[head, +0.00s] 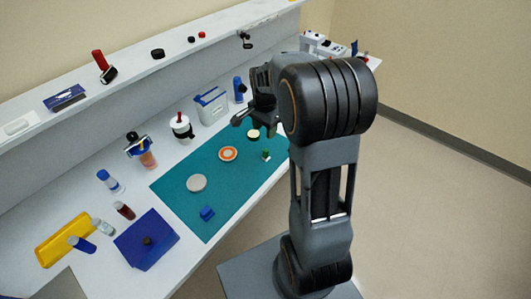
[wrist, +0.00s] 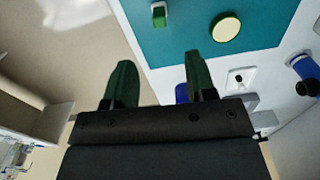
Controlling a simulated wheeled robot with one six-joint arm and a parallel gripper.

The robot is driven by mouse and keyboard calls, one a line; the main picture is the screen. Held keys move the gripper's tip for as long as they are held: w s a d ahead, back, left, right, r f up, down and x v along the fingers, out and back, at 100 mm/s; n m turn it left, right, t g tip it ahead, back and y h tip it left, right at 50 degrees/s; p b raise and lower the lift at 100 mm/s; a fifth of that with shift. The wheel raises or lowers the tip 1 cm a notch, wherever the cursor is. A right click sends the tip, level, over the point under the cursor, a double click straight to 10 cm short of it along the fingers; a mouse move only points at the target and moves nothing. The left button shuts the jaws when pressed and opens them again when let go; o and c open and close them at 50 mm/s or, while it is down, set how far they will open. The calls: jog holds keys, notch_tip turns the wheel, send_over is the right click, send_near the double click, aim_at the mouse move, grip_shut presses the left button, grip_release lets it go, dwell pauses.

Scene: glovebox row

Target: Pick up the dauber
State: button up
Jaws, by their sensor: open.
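I cannot tell for sure which item is the dauber. One candidate is a white pot with a black band and red upright handle (head: 181,127), standing behind the mat in the head view. Another is a blue upright bottle (head: 238,90) near my gripper, probably the blue, dark-capped one in the wrist view (wrist: 303,68). My gripper (head: 246,115) is above the back right part of the teal mat, partly hidden by my arm. In the wrist view my gripper (wrist: 158,82) has its fingers apart with nothing between them. A blue thing (wrist: 181,93) is partly hidden behind the right finger.
The teal mat (head: 181,195) holds a grey disc (head: 196,183), an orange-ringed disc (head: 228,153), a cream disc (head: 253,134), a blue block (head: 207,213) and a green block (head: 266,155). Bottles, a blue box (head: 145,240) and a yellow case (head: 63,239) crowd the left. A shelf runs behind.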

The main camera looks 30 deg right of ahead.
aim_at(266, 150)
notch_tip(266, 150, down, 8)
jog(key=shift+r, duration=0.15)
jog(key=shift+d+f+p, duration=0.15)
jog(key=shift+f+p, duration=0.3)
jog(key=shift+f, duration=0.85)
jog(key=shift+d+f+p, duration=0.1)
jog(key=shift+f+p, duration=0.35)
jog(key=shift+f, duration=0.85)
grip_shut()
